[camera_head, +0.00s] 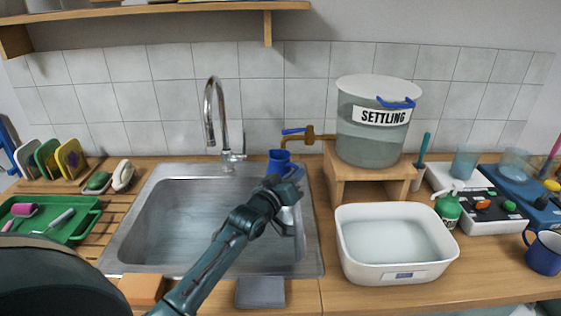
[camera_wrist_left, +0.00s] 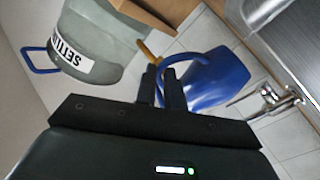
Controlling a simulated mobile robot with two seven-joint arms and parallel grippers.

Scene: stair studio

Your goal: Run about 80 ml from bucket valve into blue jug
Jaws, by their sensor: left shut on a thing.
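The clear bucket (camera_head: 372,147), labelled SETTLING, stands on a wooden stand and holds greyish liquid; it also shows in the left wrist view (camera_wrist_left: 95,30). Its brass valve (camera_head: 311,136) points left toward the sink, with a blue lever (camera_head: 293,131) on top. I see no stream from the spout. The blue jug (camera_head: 278,157) is just below the spout, over the sink's right side. My left gripper (camera_head: 287,180) is shut on the jug's handle; in the left wrist view the jug (camera_wrist_left: 222,80) appears tilted with the camera. The jug's inside is hidden. My right gripper is out of view.
The steel sink (camera_head: 160,225) with its tap (camera_head: 215,110) lies under my left arm. A white basin (camera_head: 395,275) of liquid stands in front of the wooden stand (camera_head: 340,185). A green spray bottle (camera_head: 447,207) and devices stand right. A green tray (camera_head: 85,228) lies left.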

